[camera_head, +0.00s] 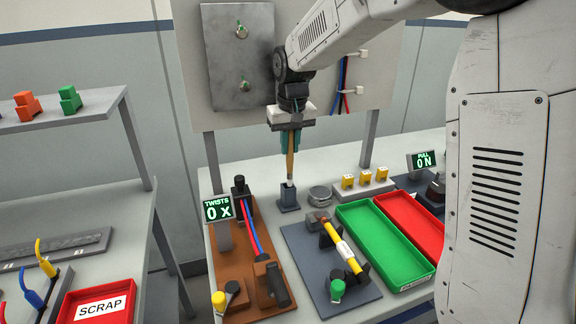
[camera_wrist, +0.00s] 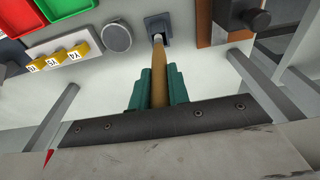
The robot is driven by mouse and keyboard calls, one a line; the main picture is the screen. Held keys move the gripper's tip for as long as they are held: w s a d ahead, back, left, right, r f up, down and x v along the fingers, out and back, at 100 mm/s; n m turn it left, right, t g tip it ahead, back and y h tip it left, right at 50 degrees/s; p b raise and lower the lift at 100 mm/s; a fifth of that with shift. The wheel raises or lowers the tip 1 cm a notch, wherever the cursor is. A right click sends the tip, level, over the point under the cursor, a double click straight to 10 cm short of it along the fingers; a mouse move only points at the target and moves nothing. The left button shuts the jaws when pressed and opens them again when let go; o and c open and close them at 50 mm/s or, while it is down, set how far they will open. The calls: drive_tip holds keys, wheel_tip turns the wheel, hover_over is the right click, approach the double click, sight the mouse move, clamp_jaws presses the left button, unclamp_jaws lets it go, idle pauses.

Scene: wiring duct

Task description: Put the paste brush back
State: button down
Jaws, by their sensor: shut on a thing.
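The paste brush (camera_head: 290,158) has a brown wooden handle and hangs upright, tip down. My gripper (camera_head: 290,142), with teal fingers, is shut on its handle. Below it a small dark square holder (camera_head: 289,196) stands on the bench. The brush's pale lower end is at the holder's mouth; I cannot tell how deep it sits. In the wrist view the brush handle (camera_wrist: 159,80) runs between the teal fingers (camera_wrist: 160,88) up to the holder (camera_wrist: 158,26).
A round metal tin (camera_head: 320,195) and yellow numbered blocks (camera_head: 366,179) stand right of the holder. Green (camera_head: 383,246) and red trays lie further right. In front are a brown fixture with a TWISTS display (camera_head: 217,209) and a grey fixture holding a yellow piece (camera_head: 343,245).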

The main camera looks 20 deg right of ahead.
sight(288, 165)
drive_tip(key=shift+w+a+f, duration=0.1)
drive_tip(key=shift+w+f, duration=0.4)
drive_tip(key=shift+f, duration=3.1)
drive_tip(key=c, duration=1.3)
unclamp_jaws()
drive_tip(key=shift+c, duration=0.2)
